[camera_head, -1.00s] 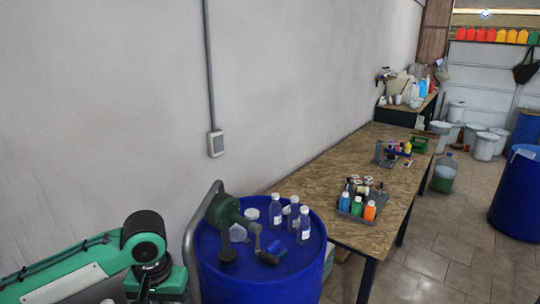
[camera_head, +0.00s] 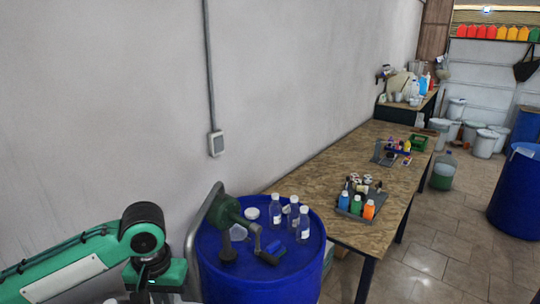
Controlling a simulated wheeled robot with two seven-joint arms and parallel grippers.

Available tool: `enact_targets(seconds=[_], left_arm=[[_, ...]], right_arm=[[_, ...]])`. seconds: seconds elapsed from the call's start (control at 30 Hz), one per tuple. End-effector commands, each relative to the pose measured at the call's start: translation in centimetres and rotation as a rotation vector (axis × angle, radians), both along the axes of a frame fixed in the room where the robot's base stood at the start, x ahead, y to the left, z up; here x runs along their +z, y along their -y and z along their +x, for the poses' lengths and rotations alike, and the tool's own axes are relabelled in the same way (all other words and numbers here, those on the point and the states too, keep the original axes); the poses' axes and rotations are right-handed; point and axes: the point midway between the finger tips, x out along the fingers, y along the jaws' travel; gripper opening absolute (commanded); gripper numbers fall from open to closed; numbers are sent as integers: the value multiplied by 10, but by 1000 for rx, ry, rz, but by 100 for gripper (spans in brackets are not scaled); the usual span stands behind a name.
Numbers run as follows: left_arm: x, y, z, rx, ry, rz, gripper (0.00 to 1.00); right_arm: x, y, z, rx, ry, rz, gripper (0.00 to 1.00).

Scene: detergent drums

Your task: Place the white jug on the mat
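I cannot make out the white jug for certain. Several pale containers (camera_head: 400,84) stand on the far table, too small to tell apart. No mat can be made out. A green and black part of my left arm (camera_head: 143,235) comes in at the lower left, beside the blue drum. Its gripper is out of the picture. My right arm and gripper do not show.
A blue drum (camera_head: 225,275) carries a green hand pump (camera_head: 226,213) and several clear bottles (camera_head: 304,225). A wooden table (camera_head: 330,180) holds a grey tray (camera_head: 350,211) of colored bottles. Another blue drum (camera_head: 520,195) stands at the right.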

Motion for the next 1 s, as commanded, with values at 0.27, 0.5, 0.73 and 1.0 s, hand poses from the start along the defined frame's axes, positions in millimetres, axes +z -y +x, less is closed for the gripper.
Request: enact_targets(seconds=[0.27, 0.5, 0.73, 1.0], left_arm=[[47, 1, 0, -1, 0, -1, 0], [0, 0, 0, 1, -2, 1, 0], [-50, 0, 0, 2, -3, 1, 0], [-96, 0, 0, 1, -1, 0, 0]], right_arm=[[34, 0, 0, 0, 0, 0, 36], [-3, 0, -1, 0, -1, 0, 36], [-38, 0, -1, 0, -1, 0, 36], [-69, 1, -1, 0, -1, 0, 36]])
